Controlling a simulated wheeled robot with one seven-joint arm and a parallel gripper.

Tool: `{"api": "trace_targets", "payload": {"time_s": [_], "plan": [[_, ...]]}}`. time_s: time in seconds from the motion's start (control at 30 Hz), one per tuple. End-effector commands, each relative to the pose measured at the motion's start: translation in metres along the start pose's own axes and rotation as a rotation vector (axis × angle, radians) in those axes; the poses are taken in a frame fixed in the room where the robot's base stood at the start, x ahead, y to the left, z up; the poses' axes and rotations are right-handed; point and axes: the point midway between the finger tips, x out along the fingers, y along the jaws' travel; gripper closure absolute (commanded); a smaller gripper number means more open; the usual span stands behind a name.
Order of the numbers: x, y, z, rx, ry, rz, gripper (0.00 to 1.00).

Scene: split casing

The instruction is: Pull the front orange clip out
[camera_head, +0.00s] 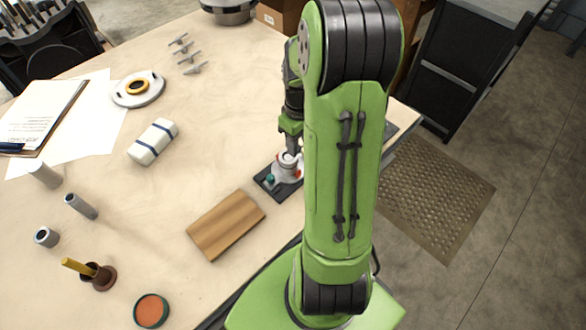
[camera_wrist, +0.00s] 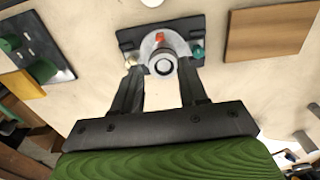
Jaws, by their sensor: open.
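The split casing (camera_head: 285,172) is a pale grey round body on a dark base plate (camera_head: 264,184). In the wrist view the casing (camera_wrist: 163,64) shows from above with a ring-shaped top. One orange clip (camera_wrist: 160,38) shows on its far side in the wrist view. Orange also shows at the casing's right side in the head view; I cannot tell which clip is which there. My gripper (camera_wrist: 160,72) is open, one finger toward each side of the casing, with no clip between the tips. In the head view my arm partly hides the gripper and casing.
A teal knob (camera_wrist: 198,50) stands on the plate. A wooden board (camera_head: 226,224) lies close by. A dark plate with green cylinders (camera_wrist: 40,70) is at the wrist view's left. A white striped block (camera_head: 153,142) lies farther left, with clear table between.

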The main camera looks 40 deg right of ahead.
Motion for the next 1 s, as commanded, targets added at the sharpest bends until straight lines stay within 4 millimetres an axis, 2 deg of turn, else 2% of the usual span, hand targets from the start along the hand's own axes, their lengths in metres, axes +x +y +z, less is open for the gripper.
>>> {"api": "trace_targets", "payload": {"time_s": [0.03, 0.2, 0.43, 0.6, 0.83, 1.0], "plan": [[0.017, -0.001, 0.001, 0.000, -0.004, -0.005, 0.57], [0.061, -0.001, 0.001, 0.000, -0.004, -0.004, 0.57], [0.110, -0.001, 0.001, 0.001, -0.003, -0.003, 0.57], [0.124, -0.001, 0.000, 0.000, 0.000, -0.001, 0.57], [0.124, -0.001, 0.000, 0.000, 0.001, 0.000, 0.57], [0.124, -0.001, 0.000, 0.000, 0.000, 0.000, 0.82]]}}
